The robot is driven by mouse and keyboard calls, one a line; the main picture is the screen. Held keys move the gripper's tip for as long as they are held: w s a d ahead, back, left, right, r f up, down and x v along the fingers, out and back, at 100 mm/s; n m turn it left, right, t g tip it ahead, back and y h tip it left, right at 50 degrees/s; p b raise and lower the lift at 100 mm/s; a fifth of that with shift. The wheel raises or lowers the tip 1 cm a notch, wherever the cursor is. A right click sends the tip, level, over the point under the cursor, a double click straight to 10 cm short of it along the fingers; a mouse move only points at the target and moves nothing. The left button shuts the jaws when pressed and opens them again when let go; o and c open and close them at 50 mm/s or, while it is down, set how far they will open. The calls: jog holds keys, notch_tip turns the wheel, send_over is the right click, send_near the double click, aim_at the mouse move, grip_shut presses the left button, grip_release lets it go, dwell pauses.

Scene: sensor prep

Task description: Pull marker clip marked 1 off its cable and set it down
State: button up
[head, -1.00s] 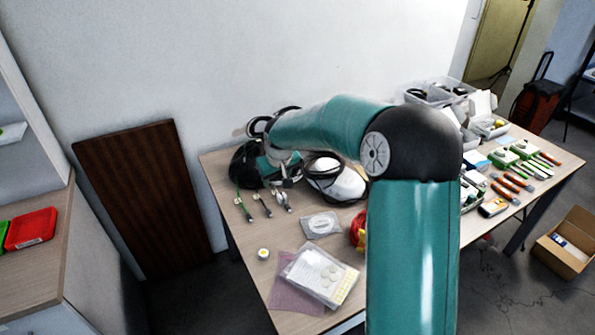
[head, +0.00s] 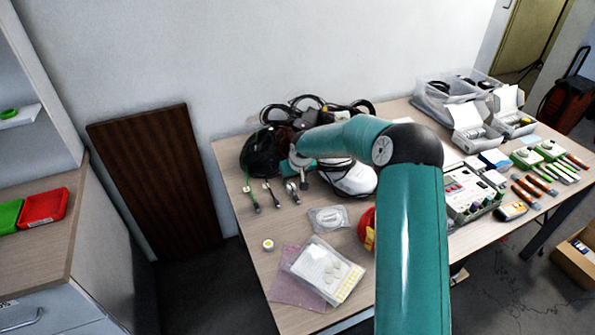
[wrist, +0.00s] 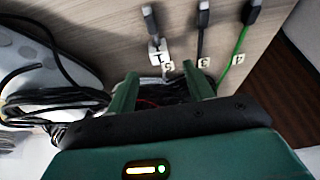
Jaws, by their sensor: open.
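In the wrist view a white marker clip that looks marked 1 (wrist: 155,52) sits on the leftmost of three short cables, just below its dark plug. A tag marked 5 (wrist: 168,66) is close beside it. A tag marked 3 (wrist: 204,62) is on the middle cable and a tag marked 4 (wrist: 238,58) on the green cable. My gripper (wrist: 160,86) is open and empty. Its green fingers point toward the clip, with a gap left between. In the head view my gripper (head: 304,182) is above the table, near the rightmost of the three cables (head: 292,192).
A black bag (head: 262,155) and a white helmet-like item (head: 350,178) with black cables stand behind and beside my gripper. A bagged coil (head: 328,219) and a round yellow-white item (head: 268,245) lie nearer.

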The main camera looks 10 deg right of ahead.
aim_at(292, 186)
jog(key=x, duration=0.6)
jog(key=shift+w+f, duration=0.15)
jog(key=shift+f, duration=0.15)
jog(key=c, duration=1.1)
